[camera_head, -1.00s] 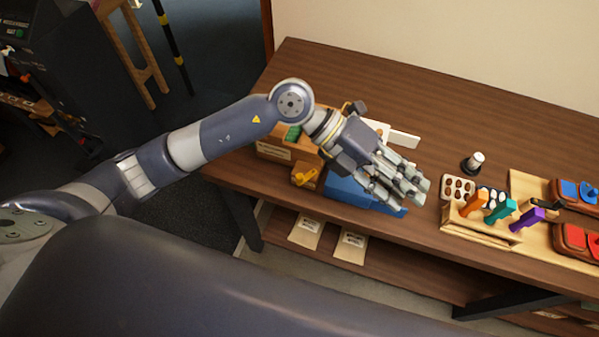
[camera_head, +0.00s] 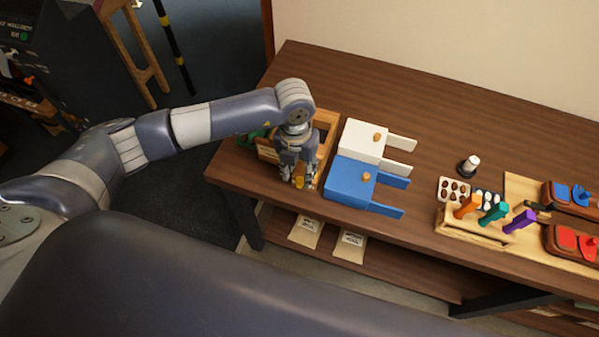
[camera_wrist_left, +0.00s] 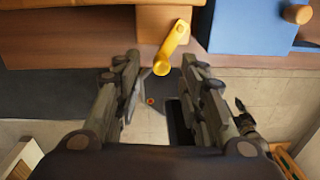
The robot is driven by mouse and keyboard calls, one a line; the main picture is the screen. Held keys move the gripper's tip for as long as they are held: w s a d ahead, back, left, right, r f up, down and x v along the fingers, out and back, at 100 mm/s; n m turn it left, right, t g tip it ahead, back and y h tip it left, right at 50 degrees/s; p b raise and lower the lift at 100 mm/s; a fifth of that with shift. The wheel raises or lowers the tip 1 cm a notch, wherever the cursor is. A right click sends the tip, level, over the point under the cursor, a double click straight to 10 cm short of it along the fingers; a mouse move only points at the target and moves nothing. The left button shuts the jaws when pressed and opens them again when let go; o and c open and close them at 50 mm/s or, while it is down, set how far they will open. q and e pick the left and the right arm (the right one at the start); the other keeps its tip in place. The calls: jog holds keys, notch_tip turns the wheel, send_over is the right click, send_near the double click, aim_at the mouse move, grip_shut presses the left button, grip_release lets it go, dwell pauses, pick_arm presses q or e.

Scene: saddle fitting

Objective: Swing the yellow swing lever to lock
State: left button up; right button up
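The yellow swing lever (camera_wrist_left: 171,50) shows in the left wrist view at the front of a wooden block (camera_wrist_left: 165,17). In the head view only a bit of the lever (camera_head: 299,183) shows below my left gripper (camera_head: 297,182), which points down over it. In the wrist view my left gripper (camera_wrist_left: 163,88) is open, its two fingers apart on either side of the lever's rounded end. I see no clear contact between fingers and lever. My right gripper is not in view.
A blue box (camera_head: 346,180) and a white box (camera_head: 356,145) with flat tabs stand just right of the gripper. A wooden tray (camera_head: 326,124) lies behind it. A rack of colored handles (camera_head: 476,226) stands farther right. The table's front edge is close.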

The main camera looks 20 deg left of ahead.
aim_at(299, 179)
pick_arm(q)
jog(key=shift+d+f+p, duration=0.15)
jog(key=shift+f+p, duration=0.15)
jog(key=shift+f, duration=1.3)
jog(key=shift+c, duration=0.2)
grip_shut()
